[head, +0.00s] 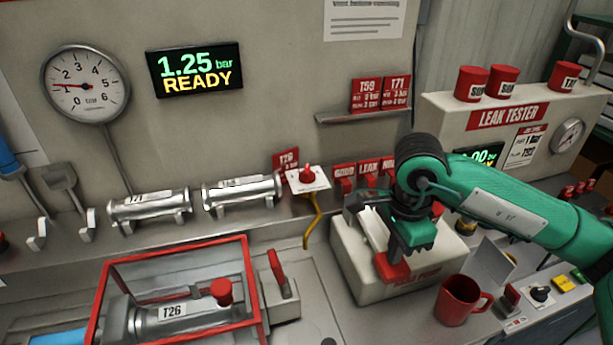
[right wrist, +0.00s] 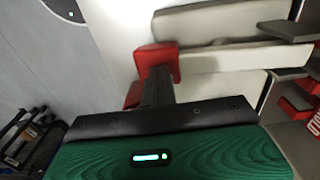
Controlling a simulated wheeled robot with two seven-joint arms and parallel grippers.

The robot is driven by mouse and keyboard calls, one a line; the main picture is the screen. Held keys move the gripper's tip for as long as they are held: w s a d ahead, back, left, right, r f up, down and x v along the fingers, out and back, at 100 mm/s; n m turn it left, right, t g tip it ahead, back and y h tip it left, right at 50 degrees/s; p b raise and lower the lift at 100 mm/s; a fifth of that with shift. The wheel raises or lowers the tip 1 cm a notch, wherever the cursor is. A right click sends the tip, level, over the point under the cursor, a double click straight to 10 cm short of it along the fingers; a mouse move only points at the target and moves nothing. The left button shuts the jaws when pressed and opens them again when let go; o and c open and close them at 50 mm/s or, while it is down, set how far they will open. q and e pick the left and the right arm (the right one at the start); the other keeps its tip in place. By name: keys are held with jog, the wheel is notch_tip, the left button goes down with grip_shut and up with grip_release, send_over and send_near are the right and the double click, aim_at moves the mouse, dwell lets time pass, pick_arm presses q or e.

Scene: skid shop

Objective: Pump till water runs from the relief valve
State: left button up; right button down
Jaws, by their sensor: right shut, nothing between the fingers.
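The pump (head: 350,262), a pale box with red lettering, stands right of centre in the head view. Its red-ended lever (head: 393,268) also shows in the right wrist view (right wrist: 157,62). My right gripper (head: 408,250) is shut and empty, directly over the red end; its fingertips appear to touch it. The cylinder marked T26 (head: 180,318) lies inside a red frame, with a red knob (head: 221,290) on top. I cannot tell which part is the relief valve, and I see no running water. The display (head: 195,70) reads 1.25 bar READY. My left gripper is out of view.
A red mug (head: 458,300) stands close in front of the pump's right side. A red lever (head: 276,270) rises beside the frame. A round gauge (head: 85,85) hangs at upper left. Two metal cylinders (head: 148,207) lie on the ledge. The leak tester (head: 510,118) stands at right.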

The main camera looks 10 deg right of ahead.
jog(key=shift+f, duration=0.35)
jog(key=shift+r, duration=0.25)
jog(key=shift+r+p, duration=1.45)
jog(key=shift+r, duration=1.45)
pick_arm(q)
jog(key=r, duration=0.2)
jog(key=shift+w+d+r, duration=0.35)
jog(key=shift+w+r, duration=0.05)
